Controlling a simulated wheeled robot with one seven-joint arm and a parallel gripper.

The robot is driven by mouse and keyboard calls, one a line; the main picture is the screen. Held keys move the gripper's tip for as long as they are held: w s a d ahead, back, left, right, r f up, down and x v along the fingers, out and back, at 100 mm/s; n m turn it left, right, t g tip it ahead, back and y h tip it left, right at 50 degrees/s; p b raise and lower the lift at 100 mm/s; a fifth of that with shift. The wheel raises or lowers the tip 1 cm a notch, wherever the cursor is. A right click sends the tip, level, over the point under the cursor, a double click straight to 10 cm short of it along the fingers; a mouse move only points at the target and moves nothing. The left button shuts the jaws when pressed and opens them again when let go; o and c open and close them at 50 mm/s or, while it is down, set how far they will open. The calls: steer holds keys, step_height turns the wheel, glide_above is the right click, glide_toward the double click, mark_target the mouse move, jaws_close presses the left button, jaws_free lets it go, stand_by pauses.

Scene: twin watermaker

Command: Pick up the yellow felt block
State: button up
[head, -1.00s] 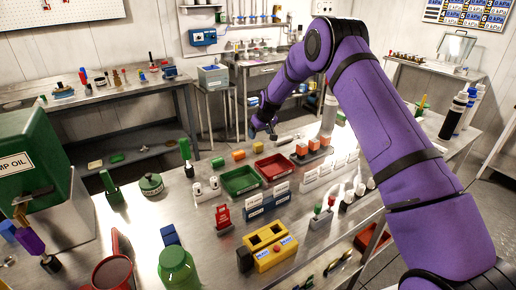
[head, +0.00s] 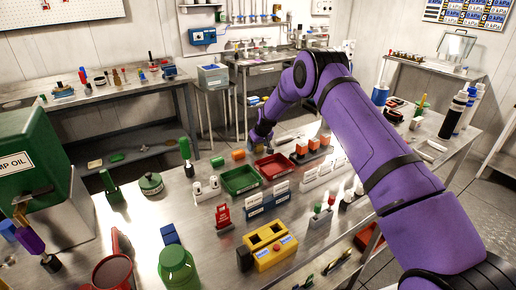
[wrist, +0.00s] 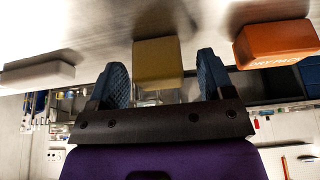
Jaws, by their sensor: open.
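The yellow felt block (wrist: 158,62) sits on the steel bench between my two fingers in the wrist view, with a gap showing on both sides. My gripper (wrist: 164,75) is open, its blue textured fingers standing either side of the block. In the head view my gripper (head: 258,142) is low over the far edge of the bench, behind the red tray, and it mostly hides the yellow block there.
An orange block (wrist: 277,43) lies close to one finger; it also shows in the head view (head: 239,154). A pale block (wrist: 38,74) lies beyond the other finger. A green tray (head: 240,190) and a red tray (head: 290,173) stand on the near side.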

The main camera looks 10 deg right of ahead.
steer(key=c, duration=1)
steer(key=shift+r, duration=0.15)
steer(key=shift+r, duration=0.6)
step_height(320, 180, up, 2)
steer(key=shift+r, duration=0.15)
steer(key=s+a, duration=0.1)
steer(key=s, duration=0.4)
steer(key=s+a, duration=0.1)
steer(key=s, duration=0.4)
steer(key=s+a+r, duration=0.1)
steer(key=s, duration=0.4)
steer(key=shift+s+a+r, duration=0.1)
steer(key=shift+s+a, duration=0.05)
steer(key=shift+s, duration=0.2)
